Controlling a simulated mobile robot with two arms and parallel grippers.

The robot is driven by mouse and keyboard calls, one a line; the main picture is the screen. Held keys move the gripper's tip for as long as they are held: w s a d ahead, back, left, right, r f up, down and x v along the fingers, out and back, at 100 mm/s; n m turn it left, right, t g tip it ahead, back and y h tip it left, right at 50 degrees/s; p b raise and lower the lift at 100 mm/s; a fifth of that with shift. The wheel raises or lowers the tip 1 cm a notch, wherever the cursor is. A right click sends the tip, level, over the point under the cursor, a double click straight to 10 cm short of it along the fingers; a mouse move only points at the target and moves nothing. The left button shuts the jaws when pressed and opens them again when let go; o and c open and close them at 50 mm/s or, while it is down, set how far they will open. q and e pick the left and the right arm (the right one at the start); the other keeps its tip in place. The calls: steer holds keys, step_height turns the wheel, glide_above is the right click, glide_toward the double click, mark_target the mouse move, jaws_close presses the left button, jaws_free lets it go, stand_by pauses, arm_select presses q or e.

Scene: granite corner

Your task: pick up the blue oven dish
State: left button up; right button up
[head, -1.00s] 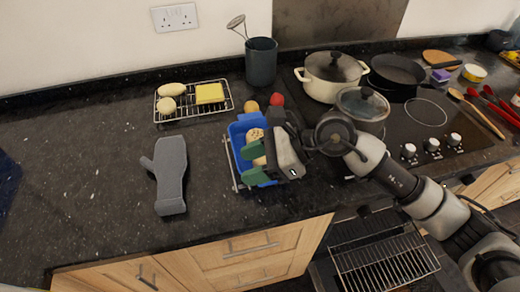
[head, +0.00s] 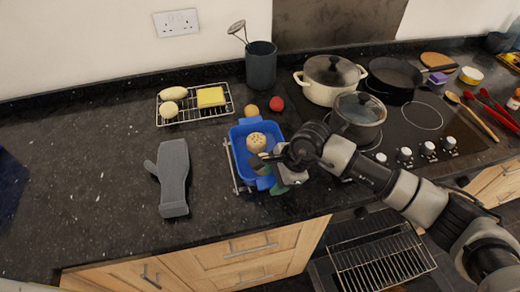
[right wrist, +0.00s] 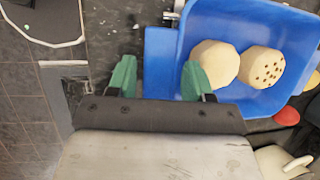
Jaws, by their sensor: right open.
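The blue oven dish (head: 240,131) sits on the dark worktop, partly over a wire rack, with two pale round bread pieces inside; one (right wrist: 268,67) has holes on top. My right gripper (head: 268,172) is at the dish's near end and hides part of it. In the right wrist view, the open green fingers (right wrist: 158,78) stand either side of the dish's near rim (right wrist: 157,62). The right-hand finger overlaps the dish's inside; the left-hand one shows over the worktop. Whether either touches the dish cannot be told. My left gripper is out of view.
A grey oven glove (head: 173,178) lies left of the dish. A wire rack (head: 196,116) with food stands behind. A lidded glass pan (head: 357,117) and a cream pot (head: 325,90) stand close on the right. A tomato (head: 276,104) lies behind the dish. The worktop's front edge is near.

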steer(key=shift+x, duration=1.25)
jaws_close()
steer(key=shift+w+a+r, duration=0.1)
steer(key=shift+w+r, duration=0.05)
steer(key=shift+r, duration=0.05)
